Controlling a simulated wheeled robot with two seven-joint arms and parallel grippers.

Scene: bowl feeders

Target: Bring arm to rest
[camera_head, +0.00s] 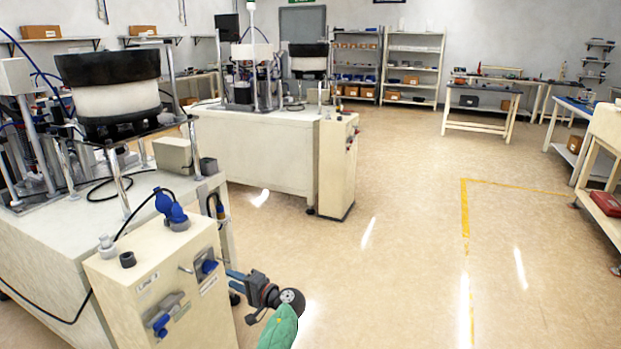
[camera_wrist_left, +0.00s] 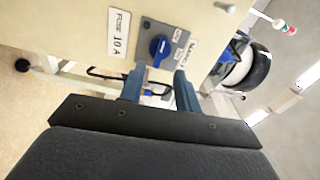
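My left gripper (camera_head: 236,281) is beside the right side of the cream control cabinet (camera_head: 165,285) in the head view, with its arm coming in from the bottom. In the left wrist view, its two blue-grey fingers (camera_wrist_left: 159,73) stand apart with nothing between them. A blue rotary switch (camera_wrist_left: 159,47) on the cabinet panel (camera_wrist_left: 90,25) shows ahead of the fingertips; whether they touch it I cannot tell. The head view shows a blue switch (camera_head: 206,267) on the cabinet just left of the gripper. My right gripper is in neither view.
A bowl feeder (camera_head: 110,85) stands on the machine bench (camera_head: 45,240) at left. A second bench (camera_head: 255,150) with a feeder stands behind. Shelves (camera_head: 413,65) and work tables (camera_head: 475,118) line the back and right. The floor (camera_head: 400,250) is clear right of the gripper.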

